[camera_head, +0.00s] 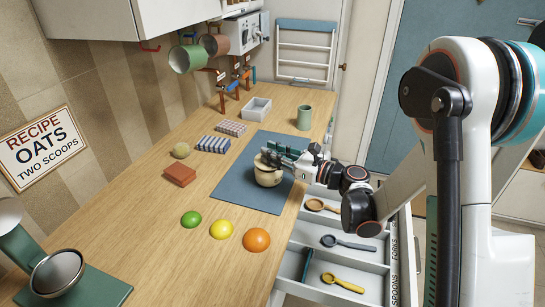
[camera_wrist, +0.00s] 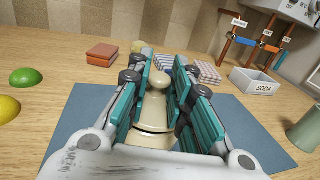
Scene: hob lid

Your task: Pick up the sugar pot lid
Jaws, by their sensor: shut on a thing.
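The sugar pot (camera_head: 267,177) is a cream, rounded pot standing on the blue-grey mat (camera_head: 236,191) on the wooden counter. Its cream lid (camera_wrist: 153,108), with a knob on top, sits between the teal finger pads in the wrist view. My gripper (camera_head: 275,157) reaches in from the right over the top of the pot and is shut on the lid. The lid looks to be at or just above the pot's rim; I cannot tell whether they touch.
Green, yellow and orange fruits (camera_head: 222,229) lie at the mat's near-left. A terracotta block (camera_head: 180,175), patterned blocks, a white soda tray (camera_head: 257,109) and a green cup (camera_head: 304,118) stand around it. An open drawer (camera_head: 339,256) holds scoops below my arm.

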